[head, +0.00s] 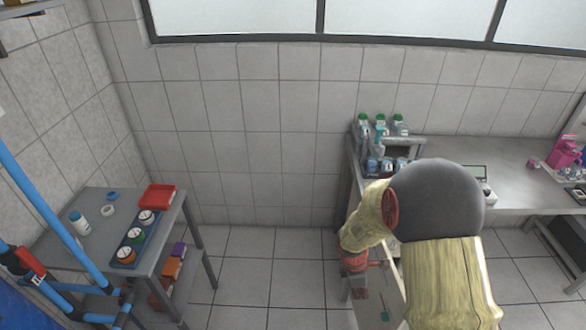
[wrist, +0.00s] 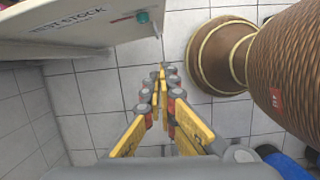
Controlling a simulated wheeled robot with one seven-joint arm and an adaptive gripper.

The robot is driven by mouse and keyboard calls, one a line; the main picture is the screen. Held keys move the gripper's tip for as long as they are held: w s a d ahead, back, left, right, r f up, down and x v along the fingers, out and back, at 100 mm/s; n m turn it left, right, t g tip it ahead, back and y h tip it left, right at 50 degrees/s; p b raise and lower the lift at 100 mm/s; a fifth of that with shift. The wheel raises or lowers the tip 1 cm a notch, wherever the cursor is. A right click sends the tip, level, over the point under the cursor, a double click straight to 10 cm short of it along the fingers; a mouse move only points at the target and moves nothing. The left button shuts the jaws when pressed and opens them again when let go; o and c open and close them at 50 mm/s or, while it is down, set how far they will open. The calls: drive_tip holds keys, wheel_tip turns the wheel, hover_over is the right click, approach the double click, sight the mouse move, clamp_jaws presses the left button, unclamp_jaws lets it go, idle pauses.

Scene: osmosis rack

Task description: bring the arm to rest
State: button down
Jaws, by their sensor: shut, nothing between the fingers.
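My gripper (wrist: 161,72) is shut and empty in the wrist view, its yellow fingers meeting at the tips above the tiled floor. In the head view my gripper (head: 358,290) hangs low at the end of my bent arm, beside the front of the right-hand bench (head: 510,165). My arm hides part of that bench and what is under it.
A white panel lettered "TEST STOCK" (wrist: 70,29) is close at the upper left of the wrist view. Bottles with green caps (head: 381,122) stand on the right bench. A small table (head: 165,225) with jars is at left. Tiled floor (head: 245,270) between is clear.

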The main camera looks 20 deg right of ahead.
drive_tip(key=s+a+r+m+t+y, duration=0.1)
drive_tip(key=s+a+r+m+t, duration=0.1)
drive_tip(key=r, duration=0.9)
drive_tip(key=s+a+r+m+t, duration=0.2)
drive_tip(key=s+a+r+m, duration=0.3)
drive_tip(key=r, duration=0.7)
drive_tip(key=s+a+r+m+t+y, duration=0.1)
drive_tip(key=s+a+r+m+t, duration=0.1)
drive_tip(key=s+a+r+m, duration=0.2)
drive_tip(key=a+r+m, duration=0.3)
drive_tip(key=r, duration=0.5)
drive_tip(key=shift+s+a+t+y, duration=0.25)
drive_tip(key=shift+a+t+y, duration=0.05)
drive_tip(key=shift+a, duration=0.05)
drive_tip(key=shift+d+r, duration=0.1)
